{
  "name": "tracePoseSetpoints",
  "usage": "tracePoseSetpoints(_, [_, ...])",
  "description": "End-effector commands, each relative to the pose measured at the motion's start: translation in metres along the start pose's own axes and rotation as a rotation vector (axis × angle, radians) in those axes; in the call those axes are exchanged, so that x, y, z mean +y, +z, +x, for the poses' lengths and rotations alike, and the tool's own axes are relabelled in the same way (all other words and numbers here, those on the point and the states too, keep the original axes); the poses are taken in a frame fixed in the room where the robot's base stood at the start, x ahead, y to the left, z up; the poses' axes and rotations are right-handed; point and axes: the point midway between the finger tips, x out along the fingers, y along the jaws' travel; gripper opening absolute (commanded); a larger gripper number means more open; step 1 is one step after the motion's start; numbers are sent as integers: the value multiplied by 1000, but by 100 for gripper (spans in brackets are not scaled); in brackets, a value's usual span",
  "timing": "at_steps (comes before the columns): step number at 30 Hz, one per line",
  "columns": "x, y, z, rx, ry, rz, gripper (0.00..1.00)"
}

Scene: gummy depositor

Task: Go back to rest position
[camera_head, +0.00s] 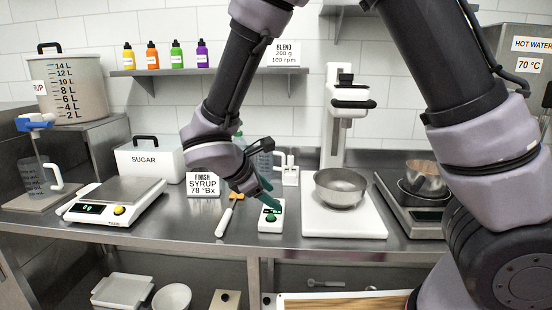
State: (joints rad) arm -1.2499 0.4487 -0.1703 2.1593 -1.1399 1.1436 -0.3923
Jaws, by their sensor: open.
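My arm reaches down from the top of the head view, and my gripper (266,174) hangs over the middle of the steel counter. It is open, with nothing seen between its fingers. I cannot tell whether that finger touches the meter. The gripper partly hides a clear jug behind it. A white-handled tool (228,216) lies just left of the meter.
A scale (102,212) reading 0 g and a sugar box (147,161) stand left. A mixer stand (341,220) with a steel bowl (341,188) stands right of the gripper, and a hot plate with pots (412,222) farther right. A shelf (150,72) with several coloured bottles hangs behind.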

Motion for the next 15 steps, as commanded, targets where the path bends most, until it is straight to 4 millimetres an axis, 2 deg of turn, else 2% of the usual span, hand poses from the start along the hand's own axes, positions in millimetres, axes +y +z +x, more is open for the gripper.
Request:
tracePoseSetpoints(1, [6,31,2,30,-70,129,64])
tracePoseSetpoints(6, [6,116,4,123,-280,552,64])
tracePoseSetpoints(9, [1,161,0,178,-383,804,64])
tracePoseSetpoints(15, [-16,240,-18,294,-533,1308,64])
